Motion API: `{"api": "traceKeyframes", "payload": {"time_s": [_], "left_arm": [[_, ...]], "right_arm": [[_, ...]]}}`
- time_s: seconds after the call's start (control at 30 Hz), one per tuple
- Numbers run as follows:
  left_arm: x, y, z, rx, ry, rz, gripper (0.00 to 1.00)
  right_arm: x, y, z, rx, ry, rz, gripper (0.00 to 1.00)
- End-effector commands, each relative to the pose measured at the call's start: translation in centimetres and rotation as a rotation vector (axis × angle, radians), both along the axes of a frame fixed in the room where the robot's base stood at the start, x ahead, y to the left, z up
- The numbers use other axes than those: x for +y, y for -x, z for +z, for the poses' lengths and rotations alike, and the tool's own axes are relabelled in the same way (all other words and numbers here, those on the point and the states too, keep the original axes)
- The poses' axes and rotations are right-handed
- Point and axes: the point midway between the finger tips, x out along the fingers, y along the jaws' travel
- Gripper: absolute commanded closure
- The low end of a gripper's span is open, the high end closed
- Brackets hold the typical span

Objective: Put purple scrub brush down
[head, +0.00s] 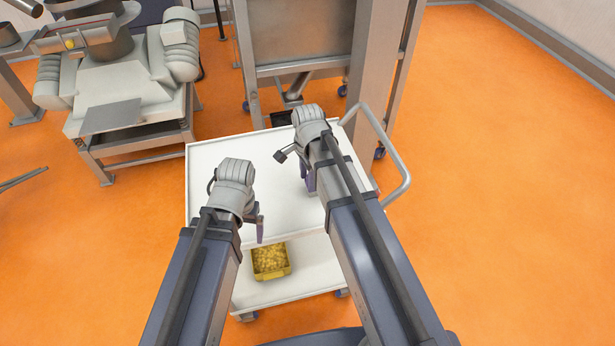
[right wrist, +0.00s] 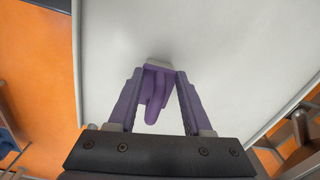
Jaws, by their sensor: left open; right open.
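The purple scrub brush (right wrist: 154,92) shows in the right wrist view, with its handle toward me and a pale head at the far end. It appears to rest on the white cart top (head: 262,158). My right gripper (right wrist: 154,80) is open, with one purple finger on each side of the brush. In the head view my right gripper (head: 309,180) is low over the right part of the cart, and I cannot make out the brush there. My left gripper (head: 259,222) is open and empty near the cart's front edge.
A yellow bin (head: 270,261) with yellow contents stands on the cart's lower shelf. The cart has a grey handle (head: 397,160) at right. Machines stand behind and to the left. The middle of the cart top is clear.

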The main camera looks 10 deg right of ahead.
Motion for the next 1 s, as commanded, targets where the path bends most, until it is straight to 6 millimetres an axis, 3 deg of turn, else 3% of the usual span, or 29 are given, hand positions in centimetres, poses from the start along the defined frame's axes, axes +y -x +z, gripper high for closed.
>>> {"api": "traceKeyframes", "payload": {"time_s": [0.37,1.0], "left_arm": [[0.0,0.0,2.5,0.000,0.000,0.000,0.08],[0.0,0.0,11.7,0.000,0.000,-0.001,0.08]], "right_arm": [[0.0,0.0,2.5,0.000,0.000,0.000,0.50],[0.0,0.1,11.7,0.000,0.000,0.000,0.50]]}}
